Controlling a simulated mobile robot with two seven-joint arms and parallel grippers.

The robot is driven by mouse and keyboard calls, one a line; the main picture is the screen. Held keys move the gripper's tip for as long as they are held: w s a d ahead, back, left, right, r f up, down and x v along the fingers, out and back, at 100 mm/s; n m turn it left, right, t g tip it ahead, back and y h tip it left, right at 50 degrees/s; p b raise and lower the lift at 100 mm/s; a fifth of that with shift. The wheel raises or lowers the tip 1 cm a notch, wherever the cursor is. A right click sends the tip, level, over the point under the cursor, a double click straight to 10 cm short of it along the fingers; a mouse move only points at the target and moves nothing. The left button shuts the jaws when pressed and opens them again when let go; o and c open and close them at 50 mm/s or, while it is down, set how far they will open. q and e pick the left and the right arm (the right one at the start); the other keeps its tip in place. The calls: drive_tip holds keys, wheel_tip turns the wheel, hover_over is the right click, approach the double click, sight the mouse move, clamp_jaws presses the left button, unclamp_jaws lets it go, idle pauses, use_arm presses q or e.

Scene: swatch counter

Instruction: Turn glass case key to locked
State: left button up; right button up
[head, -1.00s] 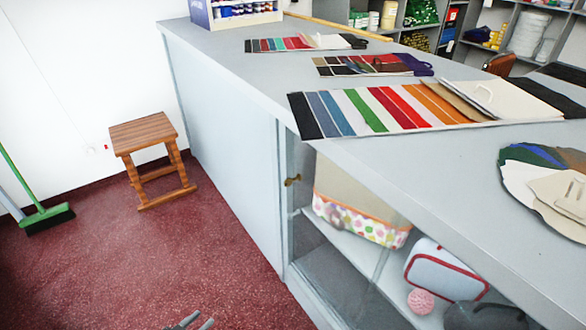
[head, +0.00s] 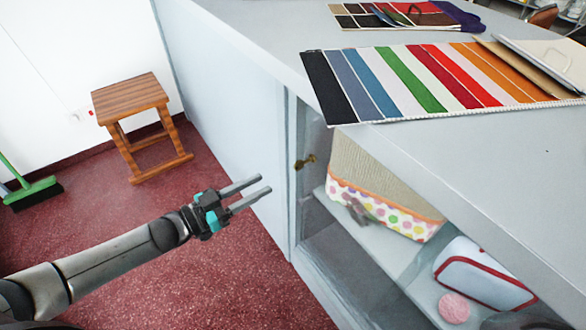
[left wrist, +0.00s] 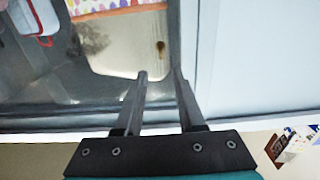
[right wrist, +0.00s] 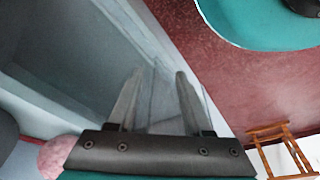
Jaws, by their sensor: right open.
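The brass key (head: 305,162) sits at the left edge of the glass front of the case (head: 292,215), under the counter top. It also shows small and blurred in the left wrist view (left wrist: 161,47), beyond the fingertips; its exact turn is hard to read. My left gripper (head: 264,185) is left of the key in the head view, fingers apart and empty, pointing toward the case. In the left wrist view its fingers (left wrist: 160,73) do not touch the key. My right gripper (right wrist: 158,78) shows only in the right wrist view, open and empty, with a grey panel beyond it.
The counter top (head: 440,150) overhangs the case and bears colour swatches (head: 420,80). Behind the glass are a dotted basket (head: 385,212), a red-trimmed white case (head: 485,275) and a pink ball (head: 453,307).

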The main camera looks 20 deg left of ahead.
sight(304, 163)
use_arm(q)
drive_tip(key=b+x, duration=0.3)
drive_tip(key=x, duration=0.7)
use_arm(e)
wheel_tip(304, 163, up, 6)
drive_tip(key=w+t, duration=0.1)
drive_tip(key=w, duration=0.2)
drive_tip(key=shift+a+r, duration=0.2)
drive_tip(key=shift+a, duration=0.05)
use_arm(q)
drive_tip(key=shift+w, duration=0.15)
clamp_jaws()
